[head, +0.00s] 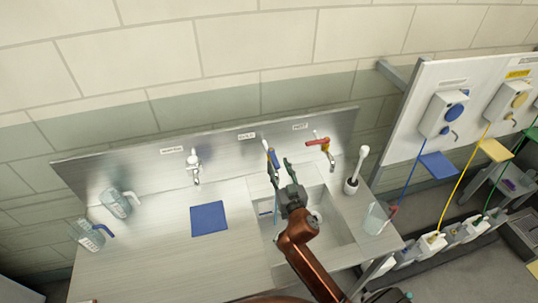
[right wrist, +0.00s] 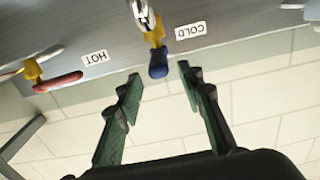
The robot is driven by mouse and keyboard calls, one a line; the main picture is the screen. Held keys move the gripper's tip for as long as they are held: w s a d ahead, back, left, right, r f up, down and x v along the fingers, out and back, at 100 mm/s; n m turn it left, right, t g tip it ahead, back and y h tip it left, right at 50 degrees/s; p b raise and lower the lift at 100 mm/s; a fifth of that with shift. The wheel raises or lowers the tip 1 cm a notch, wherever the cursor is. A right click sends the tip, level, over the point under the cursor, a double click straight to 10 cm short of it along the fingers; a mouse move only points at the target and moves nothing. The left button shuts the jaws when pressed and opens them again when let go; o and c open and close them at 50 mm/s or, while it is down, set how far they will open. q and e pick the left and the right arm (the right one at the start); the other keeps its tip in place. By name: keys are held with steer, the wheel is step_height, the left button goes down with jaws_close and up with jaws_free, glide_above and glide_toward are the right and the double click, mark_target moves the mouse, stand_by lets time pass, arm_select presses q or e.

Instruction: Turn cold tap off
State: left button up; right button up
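The cold tap's blue handle (head: 274,158) is at the back of the sink, below the COLD label (head: 246,136). In the right wrist view the blue handle (right wrist: 158,64) hangs from a yellow neck on a metal tap body. My right gripper (head: 280,166) is open, its green fingers apart, close to this handle. In the right wrist view the handle lies between the gripper's fingertips (right wrist: 160,75) in the picture, with gaps on both sides. Contact does not show. The spout is partly hidden by the gripper in the head view. My left gripper is not in view.
The hot tap's red handle (head: 317,142) is just right of the cold tap. A white brush in a holder (head: 351,186) and a beaker (head: 376,218) stand right of the sink (head: 338,232). A blue mat (head: 209,219) lies left. Two clear jugs stand farther left.

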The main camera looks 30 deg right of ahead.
mark_target(273, 155)
steer(key=shift+w+f, duration=0.15)
steer(key=shift+f, duration=0.35)
steer(key=shift+w+d, duration=0.1)
steer(key=shift+w, duration=0.15)
steer(key=x, duration=0.7)
steer(key=shift+w, duration=0.25)
steer(key=shift+c, duration=0.2)
jaws_close()
